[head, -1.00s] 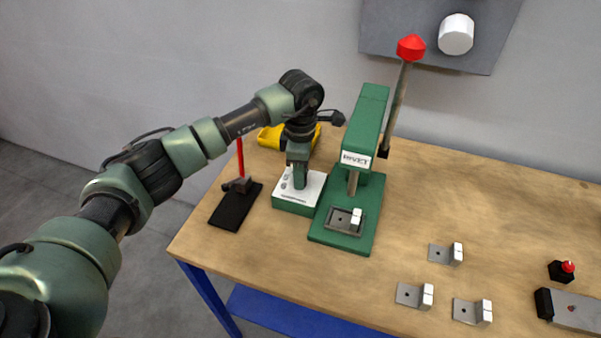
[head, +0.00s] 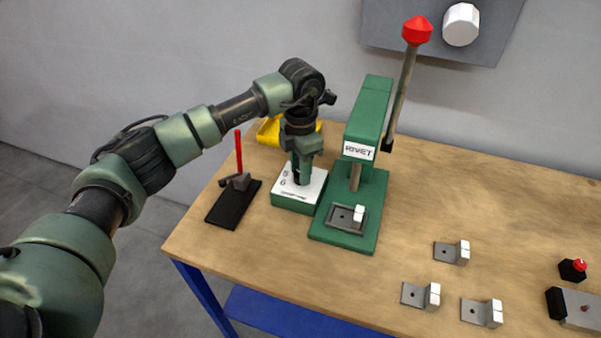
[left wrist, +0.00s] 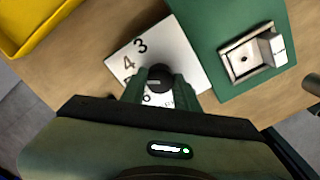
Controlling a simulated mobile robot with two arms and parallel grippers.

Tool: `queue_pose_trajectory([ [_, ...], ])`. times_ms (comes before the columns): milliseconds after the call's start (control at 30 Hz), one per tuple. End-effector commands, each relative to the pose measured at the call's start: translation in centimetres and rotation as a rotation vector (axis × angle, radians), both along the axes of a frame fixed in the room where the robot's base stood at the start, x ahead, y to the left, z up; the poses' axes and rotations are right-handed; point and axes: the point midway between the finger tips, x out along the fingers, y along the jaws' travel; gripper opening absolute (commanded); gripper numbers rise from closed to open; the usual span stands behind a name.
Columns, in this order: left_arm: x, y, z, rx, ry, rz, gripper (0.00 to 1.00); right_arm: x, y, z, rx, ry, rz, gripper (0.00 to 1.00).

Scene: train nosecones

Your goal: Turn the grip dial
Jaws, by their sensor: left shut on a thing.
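The grip dial is a dark round knob (left wrist: 159,78) on a white numbered plate (left wrist: 124,66), seen in the left wrist view. The plate tops a small green box (head: 294,205) beside the rivet press. My left gripper (head: 300,178) points down over this box in the head view. In the left wrist view its fingers (left wrist: 160,88) are on both sides of the knob and shut on it. The gripper hides part of the plate and most of the knob in the head view. My right gripper is not in view.
The green rivet press (head: 365,140) with a red-tipped lever (head: 417,31) stands close to the right of the dial box. A black stand with a red handle (head: 239,152) is to the left. A yellow bin (head: 270,130) is behind. Several metal brackets (head: 446,252) lie at right.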

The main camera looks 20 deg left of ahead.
Motion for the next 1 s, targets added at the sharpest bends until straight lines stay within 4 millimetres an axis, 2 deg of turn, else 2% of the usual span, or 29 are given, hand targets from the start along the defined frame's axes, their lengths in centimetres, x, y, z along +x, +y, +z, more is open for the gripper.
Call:
queue_pose_trajectory([
  [400,0.1,0.0,0.0,-0.001,-0.004,0.394,0.00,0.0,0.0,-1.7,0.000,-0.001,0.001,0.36],
  [1000,0.1,0.1,0.1,-0.001,-0.003,0.922,0.00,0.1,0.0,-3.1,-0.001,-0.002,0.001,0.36],
])
